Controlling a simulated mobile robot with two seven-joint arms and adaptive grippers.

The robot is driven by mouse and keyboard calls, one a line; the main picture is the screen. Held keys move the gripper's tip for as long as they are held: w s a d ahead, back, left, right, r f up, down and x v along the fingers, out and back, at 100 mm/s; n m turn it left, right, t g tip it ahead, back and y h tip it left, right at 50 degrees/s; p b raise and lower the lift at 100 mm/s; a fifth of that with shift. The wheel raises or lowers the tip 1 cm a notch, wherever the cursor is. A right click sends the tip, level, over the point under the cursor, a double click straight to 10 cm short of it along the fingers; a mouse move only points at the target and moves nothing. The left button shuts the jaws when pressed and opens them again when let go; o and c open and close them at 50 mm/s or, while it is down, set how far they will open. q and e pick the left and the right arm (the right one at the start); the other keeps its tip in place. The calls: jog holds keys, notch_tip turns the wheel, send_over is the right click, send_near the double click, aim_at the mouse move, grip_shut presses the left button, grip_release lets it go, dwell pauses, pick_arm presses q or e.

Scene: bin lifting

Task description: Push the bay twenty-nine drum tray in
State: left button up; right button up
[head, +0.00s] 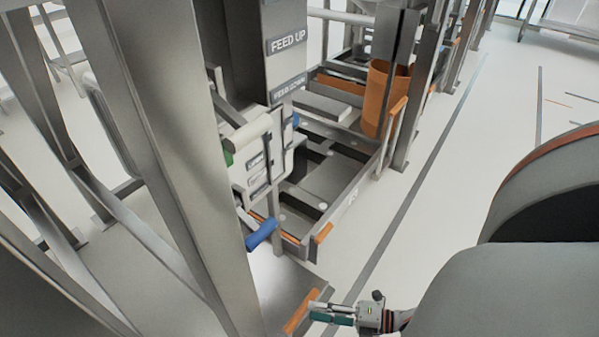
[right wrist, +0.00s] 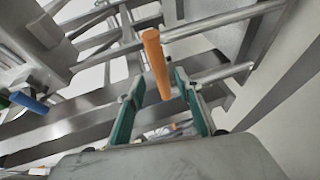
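A flat grey tray (head: 262,291) with an orange handle (head: 300,312) lies at the lower middle of the head view, partly hidden by a grey post. My right gripper (head: 332,313) is beside this handle, its green-padded fingers pointing at it. In the right wrist view, an orange handle (right wrist: 157,62) stands between the spread fingers of my right gripper (right wrist: 158,104), which look open and clear of it. A second grey tray (head: 352,196) with an orange handle (head: 323,233) sticks out beyond. No bay number is readable, so I cannot tell which is bay twenty-nine. My left gripper is not in view.
An orange drum (head: 385,97) stands in a farther tray. A control box (head: 262,165) with a blue grip (head: 262,234) hangs by a column marked FEED UP. Grey posts (head: 165,150) crowd the left. The pale floor (head: 440,190) at right is clear.

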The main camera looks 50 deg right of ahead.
aim_at(302, 310)
jog(key=shift+x, duration=2.55)
grip_shut()
